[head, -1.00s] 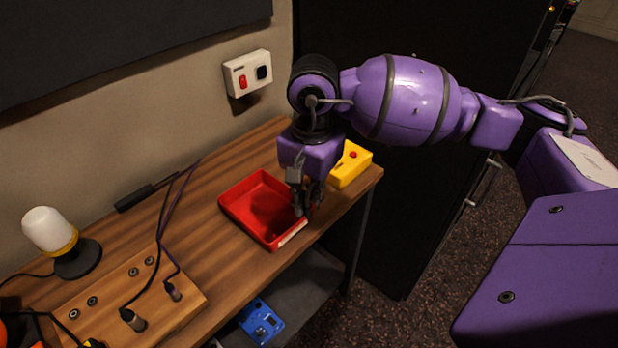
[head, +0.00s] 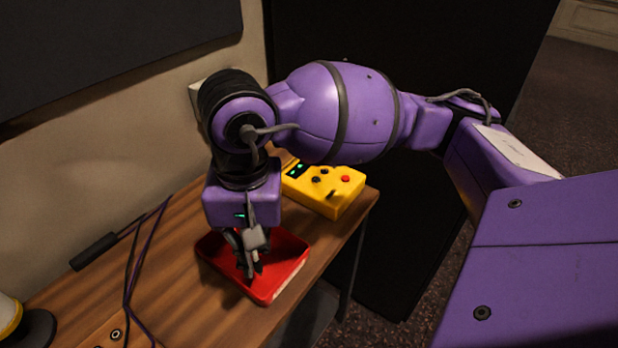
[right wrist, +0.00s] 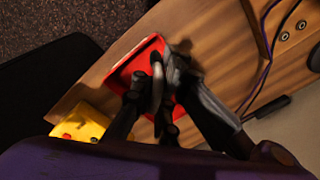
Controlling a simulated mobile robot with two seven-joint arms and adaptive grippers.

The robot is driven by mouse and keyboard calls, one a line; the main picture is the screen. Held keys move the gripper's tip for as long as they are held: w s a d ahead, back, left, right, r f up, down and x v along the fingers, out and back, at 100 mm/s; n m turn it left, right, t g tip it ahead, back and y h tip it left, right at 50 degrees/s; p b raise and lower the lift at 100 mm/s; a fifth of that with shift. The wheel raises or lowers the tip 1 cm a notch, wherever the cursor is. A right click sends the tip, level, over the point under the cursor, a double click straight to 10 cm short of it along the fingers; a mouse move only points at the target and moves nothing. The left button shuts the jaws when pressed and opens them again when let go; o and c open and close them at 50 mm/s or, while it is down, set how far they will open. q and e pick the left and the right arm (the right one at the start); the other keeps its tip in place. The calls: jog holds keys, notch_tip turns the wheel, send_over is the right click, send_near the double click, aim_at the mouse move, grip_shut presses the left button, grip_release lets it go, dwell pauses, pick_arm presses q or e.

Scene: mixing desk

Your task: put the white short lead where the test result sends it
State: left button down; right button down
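My right gripper (head: 250,268) points down over the red tray (head: 290,278) on the wooden desk. Its fingers are low over the tray and hide much of its inside. In the right wrist view the red tray (right wrist: 122,76) lies behind the dark fingers. A pale curved shape shows among the fingers there; I cannot tell whether it is the white lead or part of the gripper. The yellow tester (head: 328,190) lies behind the tray to the right, with green lights and a red button. It also shows in the right wrist view (right wrist: 83,122). My left gripper is not in view.
Dark cables (head: 140,255) and a black handle-like piece (head: 94,252) lie on the desk to the left. A lamp base (head: 25,328) is at the lower left edge. A black cabinet (head: 400,235) stands beyond the desk's right edge.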

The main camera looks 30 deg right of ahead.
jog(key=s+a+m+h+b, duration=0.1)
jog(key=s+m+h+b, duration=0.2)
jog(key=m, duration=2.3)
jog(key=shift+y, duration=0.7)
jog(key=w+d+f, duration=0.1)
jog(key=w+f, duration=0.1)
jog(key=w, duration=0.1)
jog(key=w+d+f, duration=0.1)
jog(key=w+f, duration=0.2)
jog(key=w, duration=0.1)
jog(key=w+d+f+b, duration=0.1)
jog(key=w+f, duration=0.2)
jog(key=w, duration=0.1)
jog(key=shift+w+d+f, duration=0.2)
jog(key=shift+w+d, duration=0.05)
jog(key=shift+d, duration=0.15)
jog(key=shift+w+d+f, duration=0.1)
jog(key=shift+w+f, duration=0.05)
jog(key=shift+f, duration=0.05)
jog(key=shift+w+f, duration=0.2)
jog(key=shift+f, duration=1.5)
